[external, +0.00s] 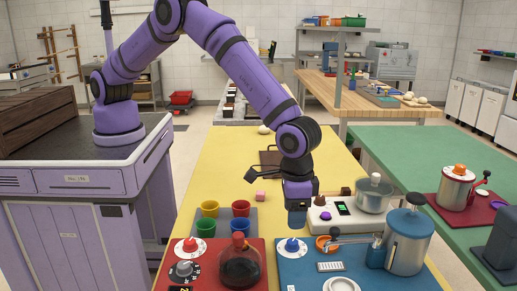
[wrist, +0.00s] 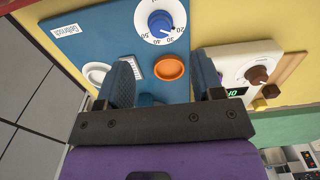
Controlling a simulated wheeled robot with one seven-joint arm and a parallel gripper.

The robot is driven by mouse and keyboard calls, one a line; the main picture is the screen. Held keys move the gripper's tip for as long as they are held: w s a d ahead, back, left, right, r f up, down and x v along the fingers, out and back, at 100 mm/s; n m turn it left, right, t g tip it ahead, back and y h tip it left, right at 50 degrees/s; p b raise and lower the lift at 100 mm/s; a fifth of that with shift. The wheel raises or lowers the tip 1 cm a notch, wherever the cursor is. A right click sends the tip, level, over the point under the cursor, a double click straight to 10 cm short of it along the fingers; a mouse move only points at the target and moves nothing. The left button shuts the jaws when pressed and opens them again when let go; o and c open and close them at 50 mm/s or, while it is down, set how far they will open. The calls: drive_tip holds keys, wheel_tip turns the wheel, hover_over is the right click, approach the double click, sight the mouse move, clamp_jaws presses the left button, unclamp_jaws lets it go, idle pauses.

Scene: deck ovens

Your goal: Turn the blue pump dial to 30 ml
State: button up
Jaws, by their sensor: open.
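The blue dial (external: 292,245) sits on a round white scale plate at the back left of a blue base board (external: 290,276). In the wrist view the blue dial (wrist: 160,22) is at the top, with 20, 30, 40 and 50 readable around it. A small dark mark lies at its lower right, near 20 to 30; I cannot tell the exact setting. The blue-lidded steel pump pot (external: 408,246) stands on the board's right. My gripper (external: 297,222) points down above the dial. In the wrist view my gripper (wrist: 164,75) has spread, empty fingers, and the dial lies beyond them.
An orange ring-shaped dish (wrist: 169,67) and a white dish (external: 341,285) are near the dial. A red board (external: 205,275) with a red dial and dark jar is left. A white scale (external: 335,213) is behind right. Several coloured cups stand behind left. Yellow tabletop (external: 222,165) is free farther back.

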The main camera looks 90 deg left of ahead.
sight(292, 241)
wheel_tip(292, 241, down, 8)
drive_tip(key=shift+f, duration=0.1)
drive_tip(key=shift+c, duration=0.4)
drive_tip(key=c, duration=0.8)
drive_tip(key=m, duration=0.3)
drive_tip(key=shift+m, duration=2.4)
